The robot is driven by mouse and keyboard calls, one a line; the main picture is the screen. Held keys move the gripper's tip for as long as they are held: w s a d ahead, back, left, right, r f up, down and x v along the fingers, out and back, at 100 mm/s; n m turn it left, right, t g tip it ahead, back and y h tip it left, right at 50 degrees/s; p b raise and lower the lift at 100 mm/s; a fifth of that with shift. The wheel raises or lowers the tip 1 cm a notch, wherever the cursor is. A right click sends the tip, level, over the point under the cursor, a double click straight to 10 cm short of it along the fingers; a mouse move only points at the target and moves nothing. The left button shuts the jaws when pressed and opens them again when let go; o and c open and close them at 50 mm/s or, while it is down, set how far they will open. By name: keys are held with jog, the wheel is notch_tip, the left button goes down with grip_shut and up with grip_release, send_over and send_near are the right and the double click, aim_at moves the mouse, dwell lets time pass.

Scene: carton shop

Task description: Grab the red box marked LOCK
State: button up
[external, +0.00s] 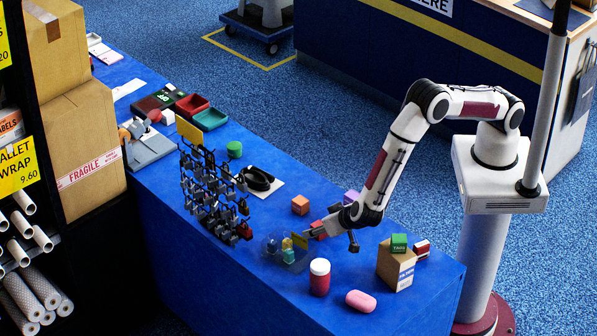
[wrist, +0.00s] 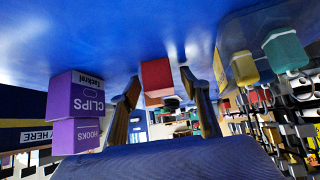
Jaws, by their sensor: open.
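A small red box (external: 318,228) sits on the blue table beside my gripper in the external view, partly hidden by it. No lettering can be read on it. In the wrist view, which looks upside down, a red box (wrist: 156,73) shows between my two fingers, ahead of them. My gripper (external: 330,240) is low over the table with its fingers spread apart; both fingers also show in the wrist view (wrist: 162,82). Nothing is visibly held. I cannot tell whether a finger touches the box. Another red box with a white part (external: 422,248) lies behind the carton at right.
A clear tray (external: 283,258) with yellow and teal padlocks is close to my gripper. A padlock rack (external: 213,195) stands left. An orange box (external: 300,204) and purple boxes (wrist: 75,98) are near. A carton (external: 395,268) with a green box, a red jar (external: 319,280) and a pink item stand in front.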

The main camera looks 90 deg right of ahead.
jog(key=shift+c, duration=0.4)
jog(key=c, duration=1.2)
jog(key=shift+r, duration=0.15)
jog(key=shift+r, duration=4.9)
